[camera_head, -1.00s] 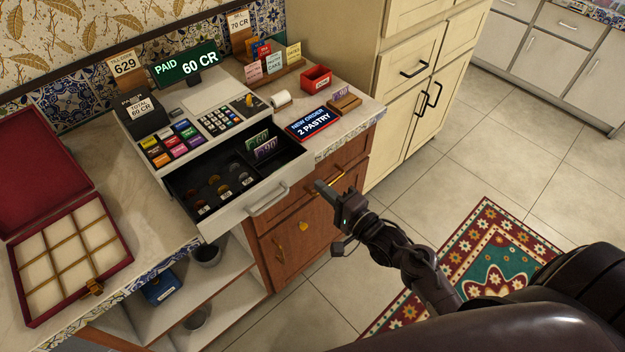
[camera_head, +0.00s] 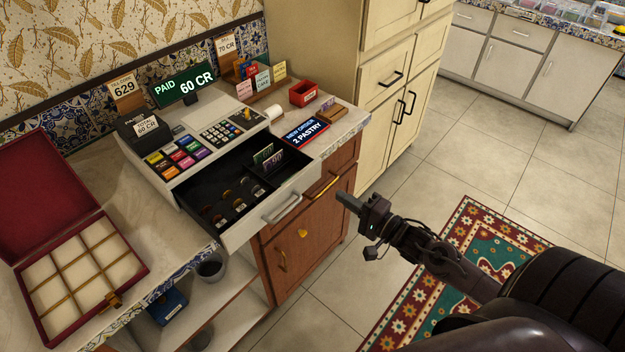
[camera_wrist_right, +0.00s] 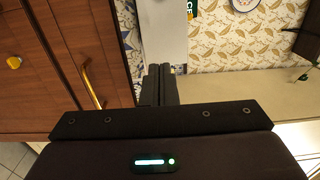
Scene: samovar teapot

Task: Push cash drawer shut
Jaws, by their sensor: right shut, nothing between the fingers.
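The cash drawer (camera_head: 230,234) is pulled out of the cash register (camera_head: 207,137) in the head view. Its black tray holds coins and a few upright notes (camera_head: 268,157), and a silver handle (camera_head: 283,208) is on its front. My right gripper (camera_head: 343,199) is shut and empty. It appears to the right of the drawer handle, apart from it, in front of the wooden cabinet. In the right wrist view the shut fingers (camera_wrist_right: 159,85) point toward a pale upright surface (camera_wrist_right: 162,35), which I cannot identify surely. My left gripper is not in view.
A red compartment box (camera_head: 85,270) lies open on the counter at left. A wooden cabinet (camera_head: 305,240) with brass handles stands below the drawer. A new-order sign (camera_head: 306,132) and red box (camera_head: 303,94) are right of the register. The tiled floor (camera_head: 420,175) is open at right.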

